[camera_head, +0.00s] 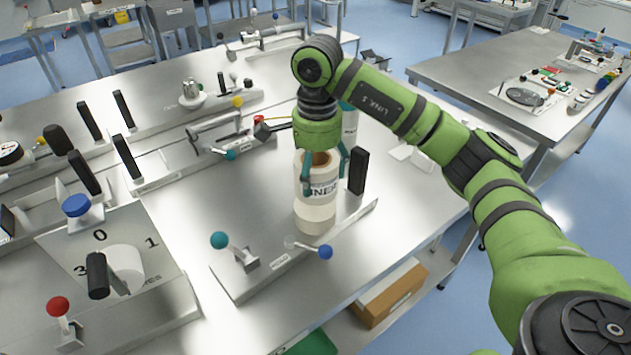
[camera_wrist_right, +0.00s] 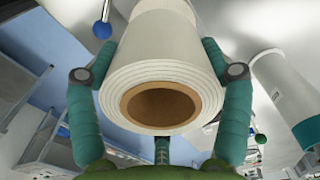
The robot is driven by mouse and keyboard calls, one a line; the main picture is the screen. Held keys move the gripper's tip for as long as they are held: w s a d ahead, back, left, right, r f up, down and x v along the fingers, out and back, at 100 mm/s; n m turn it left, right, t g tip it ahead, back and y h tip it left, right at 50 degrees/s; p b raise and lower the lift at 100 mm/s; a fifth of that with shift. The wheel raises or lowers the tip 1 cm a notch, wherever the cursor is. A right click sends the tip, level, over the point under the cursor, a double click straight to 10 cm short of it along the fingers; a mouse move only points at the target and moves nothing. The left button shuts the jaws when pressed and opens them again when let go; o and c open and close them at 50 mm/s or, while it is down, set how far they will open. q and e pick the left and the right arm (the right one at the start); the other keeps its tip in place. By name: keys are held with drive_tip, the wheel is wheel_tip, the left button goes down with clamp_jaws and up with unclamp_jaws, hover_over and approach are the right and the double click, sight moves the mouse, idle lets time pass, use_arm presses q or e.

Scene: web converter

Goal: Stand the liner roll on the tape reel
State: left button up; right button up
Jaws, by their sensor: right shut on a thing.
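The liner roll (camera_head: 316,176) is a white upright cylinder with dark lettering and a brown core. My right gripper (camera_head: 325,182) comes down over it from above and is shut on it, with its green fingers on either side. In the right wrist view the roll (camera_wrist_right: 162,78) fills the middle, its core end facing the camera, between the gripper's fingers (camera_wrist_right: 160,100). Directly below the roll is a cream, round piece that looks like the tape reel (camera_head: 314,219). I cannot tell whether they touch. My left gripper is not in view.
A black upright block (camera_head: 358,172) stands close right of the roll. A fixture plate with a teal-knobbed lever (camera_head: 219,240) and a blue-knobbed lever (camera_head: 325,252) lies in front. Another white cylinder with a teal label (camera_wrist_right: 285,95) is nearby. Clear steel table lies to the right.

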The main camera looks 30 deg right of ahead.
drive_tip(key=shift+w+f, duration=0.15)
drive_tip(key=shift+w, duration=0.05)
wheel_tip(320, 180, down, 3)
drive_tip(key=shift+f+p, duration=0.1)
drive_tip(key=shift+p, duration=0.8)
drive_tip(key=shift+f, duration=0.3)
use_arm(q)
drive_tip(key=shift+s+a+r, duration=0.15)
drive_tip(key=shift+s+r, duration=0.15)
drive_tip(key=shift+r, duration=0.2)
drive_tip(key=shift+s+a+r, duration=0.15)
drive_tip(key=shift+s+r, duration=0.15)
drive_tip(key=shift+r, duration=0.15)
use_arm(e)
drive_tip(key=shift+f, duration=0.1)
drive_tip(key=shift+f, duration=0.15)
drive_tip(key=o, duration=1.4)
drive_tip(key=shift+c, duration=0.2)
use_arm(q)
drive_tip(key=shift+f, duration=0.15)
